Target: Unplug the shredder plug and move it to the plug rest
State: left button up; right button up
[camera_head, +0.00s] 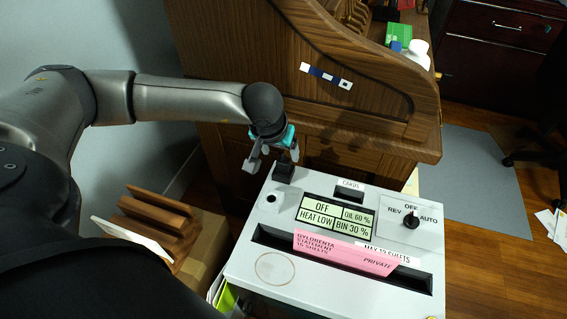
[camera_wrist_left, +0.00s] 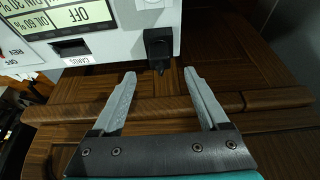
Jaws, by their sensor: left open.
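The shredder (camera_head: 235,262) is a light grey machine with a display reading OFF. A small black block (camera_head: 284,172) stands at its far left corner; I take it for the plug, but cannot tell it from a socket or rest. In the left wrist view the black block (camera_wrist_left: 158,48) sits at the shredder's edge, with a short dark part sticking out towards my fingers. My left gripper (camera_head: 273,161) is open, its fingers (camera_wrist_left: 159,74) spread just short of the block with nothing between them. No separate plug rest can be made out. My right gripper is not in view.
A wooden desk (camera_head: 345,110) stands behind the shredder. A pink sheet (camera_head: 345,252) lies at the feed slot, near a dial (camera_head: 411,221). A wooden rack (camera_head: 160,222) on a box stands to the left. A white bottle (camera_head: 418,53) stands on the desk.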

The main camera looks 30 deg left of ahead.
aim_at(284, 159)
pick_arm(q)
jog(key=b+x, duration=0.2)
jog(key=x, duration=0.4)
jog(key=shift+x, duration=0.8)
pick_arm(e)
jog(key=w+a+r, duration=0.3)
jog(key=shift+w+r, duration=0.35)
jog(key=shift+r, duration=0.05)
pick_arm(q)
jog(key=shift+r, duration=0.1)
jog(key=shift+c, duration=0.3)
grip_shut()
jog(key=c, duration=0.6)
grip_release()
grip_shut()
jog(key=shift+w, duration=0.1)
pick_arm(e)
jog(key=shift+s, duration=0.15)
pick_arm(q)
jog(key=shift+r, duration=0.7)
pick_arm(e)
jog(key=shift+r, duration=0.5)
